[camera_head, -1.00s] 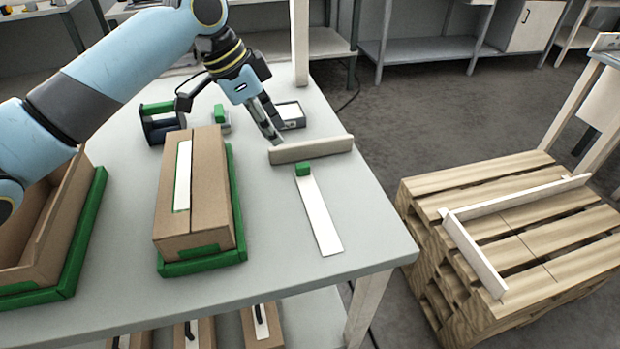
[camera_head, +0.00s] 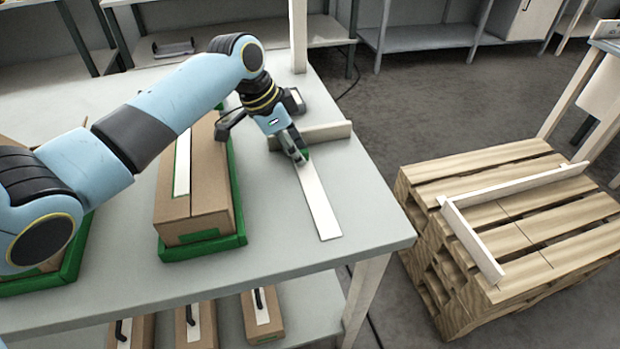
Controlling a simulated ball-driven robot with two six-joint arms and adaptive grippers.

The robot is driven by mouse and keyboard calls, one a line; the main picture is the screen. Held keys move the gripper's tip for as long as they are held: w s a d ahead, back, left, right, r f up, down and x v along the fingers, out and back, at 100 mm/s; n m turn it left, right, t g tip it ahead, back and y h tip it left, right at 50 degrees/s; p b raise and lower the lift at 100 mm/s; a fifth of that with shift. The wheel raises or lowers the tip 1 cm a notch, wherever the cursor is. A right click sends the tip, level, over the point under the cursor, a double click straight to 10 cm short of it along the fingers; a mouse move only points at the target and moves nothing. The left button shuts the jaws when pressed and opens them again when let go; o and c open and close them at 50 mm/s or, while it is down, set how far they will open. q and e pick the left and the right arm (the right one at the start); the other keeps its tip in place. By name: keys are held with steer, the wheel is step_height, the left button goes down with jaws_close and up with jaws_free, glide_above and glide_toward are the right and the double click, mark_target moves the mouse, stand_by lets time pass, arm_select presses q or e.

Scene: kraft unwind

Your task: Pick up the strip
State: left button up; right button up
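My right gripper is not in view.
A beige bar (camera_head: 325,133) stands just behind the strip's far end. A brown carton (camera_head: 207,192) with a white strip on top sits in a green tray (camera_head: 205,248) to the left. A wooden pallet (camera_head: 510,215) stands right of the table. The table's near right is clear.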

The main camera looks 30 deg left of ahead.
arm_select(q)
steer(key=c, duration=0.5)
